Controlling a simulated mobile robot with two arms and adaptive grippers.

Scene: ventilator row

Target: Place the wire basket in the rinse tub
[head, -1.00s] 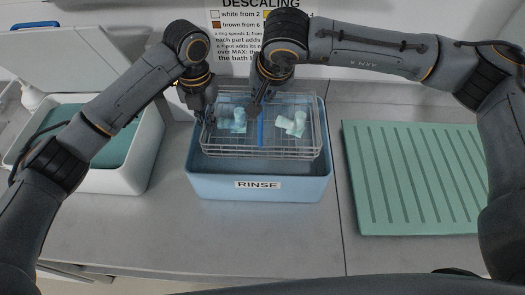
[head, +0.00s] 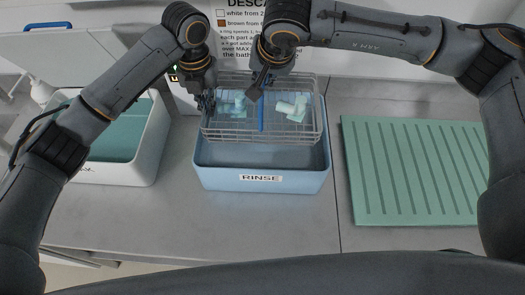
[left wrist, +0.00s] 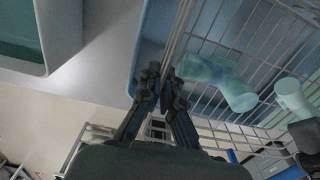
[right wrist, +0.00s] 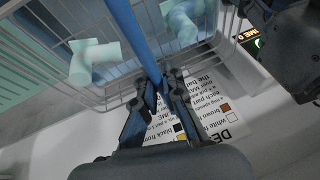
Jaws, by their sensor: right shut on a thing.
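The wire basket (head: 308,135) holds pale teal parts (head: 291,107) and has a blue handle bar (head: 261,114) across it. It is above the back part of the blue rinse tub (head: 260,180), whose front interior shows below it. My right gripper (head: 256,93) is shut on the blue bar, which shows between its fingers in the right wrist view (right wrist: 163,88). My left gripper (head: 207,104) is at the basket's left rim. In the left wrist view, its fingertips (left wrist: 160,88) are close together at the rim wire; whether they grip it is unclear.
A white tub (head: 147,165) with teal liquid stands at the left. A green ribbed mat (head: 412,170) lies at the right. A descaling notice (head: 235,30) is on the wall behind. Bare grey counter (head: 200,220) lies in front of the rinse tub.

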